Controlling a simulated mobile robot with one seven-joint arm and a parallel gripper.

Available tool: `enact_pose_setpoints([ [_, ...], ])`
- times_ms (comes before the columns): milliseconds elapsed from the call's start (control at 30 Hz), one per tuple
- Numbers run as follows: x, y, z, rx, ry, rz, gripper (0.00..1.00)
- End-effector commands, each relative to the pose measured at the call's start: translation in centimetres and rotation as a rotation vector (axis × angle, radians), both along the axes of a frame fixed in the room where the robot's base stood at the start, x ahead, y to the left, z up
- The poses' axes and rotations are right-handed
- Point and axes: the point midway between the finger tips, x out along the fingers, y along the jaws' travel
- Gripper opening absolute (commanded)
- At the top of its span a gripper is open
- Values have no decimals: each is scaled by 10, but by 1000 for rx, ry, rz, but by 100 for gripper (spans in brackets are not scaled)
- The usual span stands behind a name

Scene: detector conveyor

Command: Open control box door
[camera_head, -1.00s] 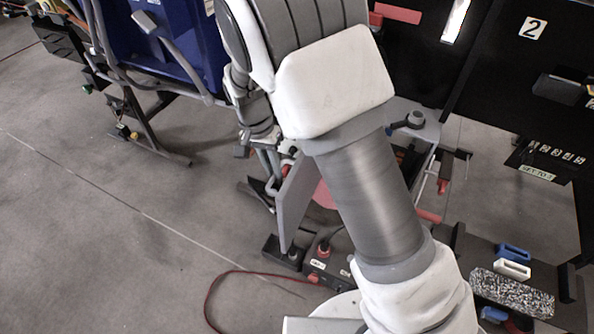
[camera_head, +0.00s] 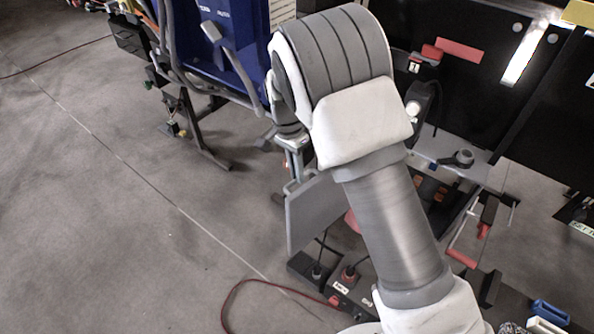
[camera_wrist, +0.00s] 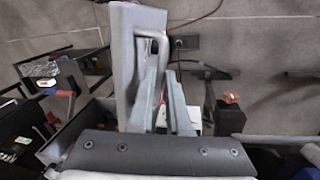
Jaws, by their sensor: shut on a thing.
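The control box door is a flat grey panel (camera_head: 310,212) in the head view, standing out at an angle, left of my arm. In the wrist view the door (camera_wrist: 125,45) stands edgewise, with a bent grey bar handle (camera_wrist: 161,42) on its right face. My gripper (camera_wrist: 164,75) is shut on this handle, its two long fingers reaching up to it. In the head view my gripper (camera_head: 293,160) is at the door's upper edge, and the grasp itself is too small to see. My arm hides much of the box behind the door.
A blue cabinet (camera_head: 232,45) with a grey lever stands at upper left. Black panels (camera_head: 470,75) are at upper right. A black box with plugs (camera_head: 345,288) and a red cable (camera_head: 240,290) lie on the floor below the door.

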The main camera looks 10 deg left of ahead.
Motion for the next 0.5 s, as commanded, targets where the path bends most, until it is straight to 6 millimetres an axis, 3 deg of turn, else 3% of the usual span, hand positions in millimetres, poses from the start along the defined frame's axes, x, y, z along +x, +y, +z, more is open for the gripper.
enact_pose_setpoints([
  [33, 2, -2, 1, -2, -3, 0, 16],
  [200, 1, -1, 0, -2, -3, 0, 45],
  [500, 1, -1, 1, -1, -2, 1, 45],
])
